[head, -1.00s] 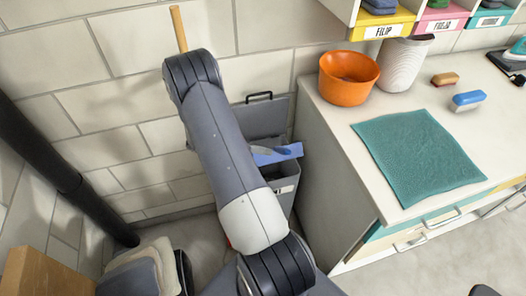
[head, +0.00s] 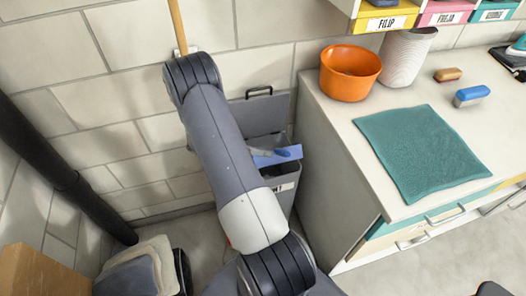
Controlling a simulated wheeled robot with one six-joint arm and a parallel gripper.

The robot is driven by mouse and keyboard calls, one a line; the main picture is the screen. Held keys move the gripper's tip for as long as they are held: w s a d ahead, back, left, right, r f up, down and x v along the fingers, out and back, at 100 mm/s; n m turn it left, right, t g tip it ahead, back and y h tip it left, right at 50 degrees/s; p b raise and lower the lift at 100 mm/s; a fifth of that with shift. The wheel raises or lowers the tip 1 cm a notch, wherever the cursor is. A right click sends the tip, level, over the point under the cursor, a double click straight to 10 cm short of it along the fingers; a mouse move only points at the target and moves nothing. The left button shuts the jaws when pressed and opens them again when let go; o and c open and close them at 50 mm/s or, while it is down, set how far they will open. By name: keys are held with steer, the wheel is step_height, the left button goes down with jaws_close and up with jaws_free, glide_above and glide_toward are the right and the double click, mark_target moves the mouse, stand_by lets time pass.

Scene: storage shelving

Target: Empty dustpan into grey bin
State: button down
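The blue dustpan (head: 287,154) shows just right of my arm, in front of the raised grey lid and over the grey bin (head: 281,198). A greyish-blue shape lies across the dustpan; I cannot tell what it is. The bin stands on the floor between the tiled wall and the counter, with its lid (head: 258,115) up against the wall. My arm crosses in front of the dustpan's left part and the bin's left side. My gripper is hidden behind the arm, so its hold on the dustpan cannot be seen.
The white counter (head: 345,130) stands close on the bin's right, bearing an orange bowl (head: 349,75), teal cloth (head: 420,150) and brushes. A black pipe (head: 60,175) runs down at left. A wooden stick (head: 178,25) hangs on the wall above my elbow.

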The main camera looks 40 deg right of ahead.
steer(key=shift+r, duration=0.1)
step_height(320, 180, up, 10)
steer(key=m+t+h, duration=0.1)
steer(key=m+t, duration=0.2)
steer(key=m, duration=0.2)
steer(key=shift+t+p, duration=0.3)
steer(key=shift+p, duration=0.05)
steer(key=shift+r, duration=0.1)
stand_by(0.7)
